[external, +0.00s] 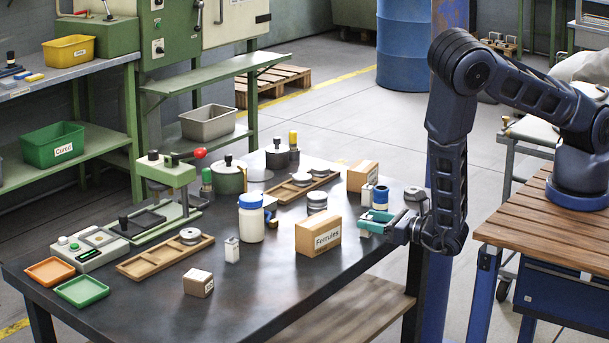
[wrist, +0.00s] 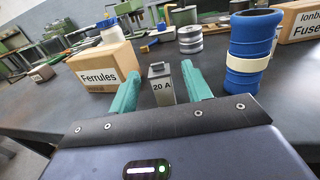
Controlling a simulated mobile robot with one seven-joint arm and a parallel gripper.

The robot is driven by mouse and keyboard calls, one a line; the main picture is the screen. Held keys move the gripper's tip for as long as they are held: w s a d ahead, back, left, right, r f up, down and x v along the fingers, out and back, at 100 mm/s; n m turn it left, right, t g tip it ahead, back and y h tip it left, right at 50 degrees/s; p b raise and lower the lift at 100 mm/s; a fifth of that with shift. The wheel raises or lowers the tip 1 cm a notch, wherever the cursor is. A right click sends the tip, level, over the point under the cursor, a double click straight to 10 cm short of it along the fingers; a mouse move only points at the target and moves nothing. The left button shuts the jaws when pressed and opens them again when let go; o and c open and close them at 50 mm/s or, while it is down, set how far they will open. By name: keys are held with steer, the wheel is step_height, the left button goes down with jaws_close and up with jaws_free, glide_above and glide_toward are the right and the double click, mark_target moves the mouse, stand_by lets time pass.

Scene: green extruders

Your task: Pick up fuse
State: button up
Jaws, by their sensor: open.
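The fuse (wrist: 161,86) is a small grey upright block with a dark top and a "20 A" label. In the wrist view it stands on the dark table between the teal fingers of my gripper (wrist: 160,88), with visible gaps on both sides. My gripper is open and low over the table. In the external view my gripper (external: 375,221) is at the table's right side, pointing left, and the fuse is mostly hidden by the fingers there. A similar pale block (external: 232,250) stands farther left on the table.
The "Ferrules" box (wrist: 101,68) stands close to the left finger; it also shows in the external view (external: 318,236). A blue roll with a cream band (wrist: 249,64) stands close on the right. A fuse carton (wrist: 299,22) is behind it. The table's front middle (external: 270,290) is clear.

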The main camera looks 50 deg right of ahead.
mark_target(362, 217)
steer(key=shift+w+a, duration=0.2)
steer(key=shift+w, duration=0.75)
steer(key=shift+w+a, duration=0.15)
steer(key=shift+w, duration=0.75)
jaws_close()
steer(key=shift+r, duration=0.15)
